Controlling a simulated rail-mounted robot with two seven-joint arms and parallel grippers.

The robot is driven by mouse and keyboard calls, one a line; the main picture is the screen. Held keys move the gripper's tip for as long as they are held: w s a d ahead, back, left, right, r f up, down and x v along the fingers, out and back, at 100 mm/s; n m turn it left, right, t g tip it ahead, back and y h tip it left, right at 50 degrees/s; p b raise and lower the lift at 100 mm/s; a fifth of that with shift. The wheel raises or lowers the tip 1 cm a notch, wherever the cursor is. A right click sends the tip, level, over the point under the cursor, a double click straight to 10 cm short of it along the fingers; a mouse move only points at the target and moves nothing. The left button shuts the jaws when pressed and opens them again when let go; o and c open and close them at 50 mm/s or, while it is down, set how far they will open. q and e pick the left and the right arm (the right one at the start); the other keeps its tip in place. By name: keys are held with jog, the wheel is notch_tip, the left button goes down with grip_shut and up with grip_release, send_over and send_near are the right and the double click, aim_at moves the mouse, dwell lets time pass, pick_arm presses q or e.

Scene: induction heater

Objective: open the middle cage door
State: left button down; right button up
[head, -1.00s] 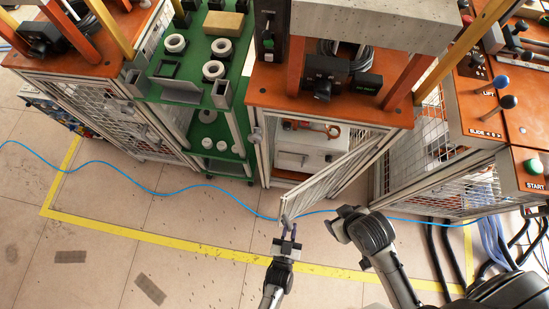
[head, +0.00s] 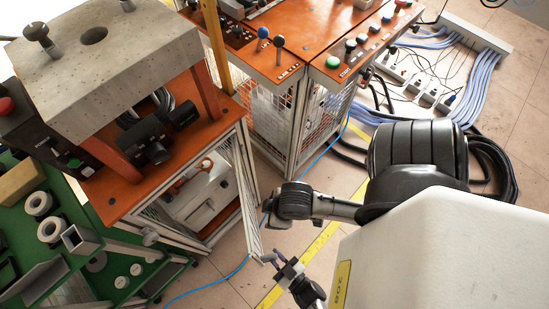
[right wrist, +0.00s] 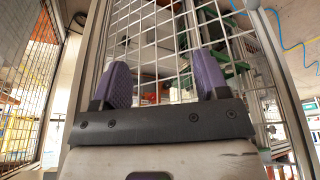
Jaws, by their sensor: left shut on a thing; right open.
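The middle cage door (head: 246,195) is a mesh panel in a pale metal frame. It stands partly open, swung out from the middle cage under the orange top (head: 190,160). My left gripper (head: 268,261) is shut on the door's free edge near the floor side of the head view; the exact contact is small. My right arm reaches in from the right to the door's outer side, and its fingers are hidden in the head view. In the right wrist view the right gripper (right wrist: 160,80) has its purple fingers apart, with mesh close in front.
A pale box (head: 197,192) sits inside the middle cage. A green shelf unit (head: 60,255) stands at left. The right cage (head: 285,115) stands behind the door. A blue cable (head: 215,288) and yellow floor tape (head: 318,243) cross the floor.

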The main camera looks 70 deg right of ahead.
pick_arm(q)
jog(key=c, duration=1.1)
grip_release()
jog(key=p+v, duration=0.2)
jog(key=v, duration=1.1)
jog(key=shift+s+a+p, duration=0.2)
jog(key=shift+s+p, duration=0.1)
